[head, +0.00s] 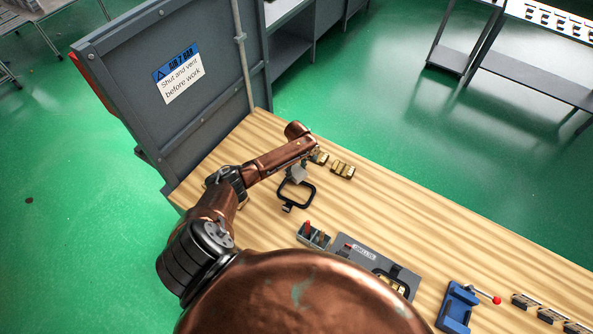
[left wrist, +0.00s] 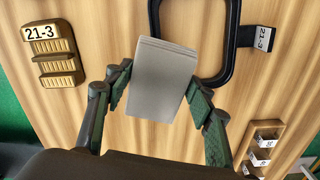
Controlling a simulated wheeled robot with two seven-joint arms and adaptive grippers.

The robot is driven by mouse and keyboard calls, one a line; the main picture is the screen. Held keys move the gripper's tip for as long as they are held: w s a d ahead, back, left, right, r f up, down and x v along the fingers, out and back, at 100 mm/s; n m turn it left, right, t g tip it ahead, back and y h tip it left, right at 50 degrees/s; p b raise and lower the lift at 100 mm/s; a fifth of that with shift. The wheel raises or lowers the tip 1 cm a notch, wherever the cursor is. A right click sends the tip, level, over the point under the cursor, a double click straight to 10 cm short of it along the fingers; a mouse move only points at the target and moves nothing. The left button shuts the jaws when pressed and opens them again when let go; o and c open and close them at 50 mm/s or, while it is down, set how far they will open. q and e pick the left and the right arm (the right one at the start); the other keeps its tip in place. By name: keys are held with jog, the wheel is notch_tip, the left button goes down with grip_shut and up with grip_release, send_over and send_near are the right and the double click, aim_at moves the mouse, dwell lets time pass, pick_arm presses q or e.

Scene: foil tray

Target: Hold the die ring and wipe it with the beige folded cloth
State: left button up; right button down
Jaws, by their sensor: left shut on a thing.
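The beige-grey folded cloth (left wrist: 162,80) is between the two fingers of my left gripper (left wrist: 160,88), which is shut on it. In the head view the cloth (head: 298,175) shows below the end of my left arm. The die ring, a black rounded frame (head: 313,195), lies on the wooden table beside the cloth. In the left wrist view the ring (left wrist: 233,35) runs behind the cloth, which covers part of its left side; I cannot tell whether they touch. My right gripper is not in view.
Brass blocks (head: 342,169) lie just beyond the ring. A block with a red peg (head: 313,237), a grey plate (head: 357,252) and a blue fixture (head: 457,306) stand nearer and to the right. A grey panel with a sign (head: 178,73) closes the table's left end.

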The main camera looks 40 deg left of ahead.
pick_arm(q)
notch_tip(320, 180, up, 2)
jog(key=shift+p, duration=0.85)
jog(key=shift+f, duration=0.1)
jog(key=shift+r, duration=1.55)
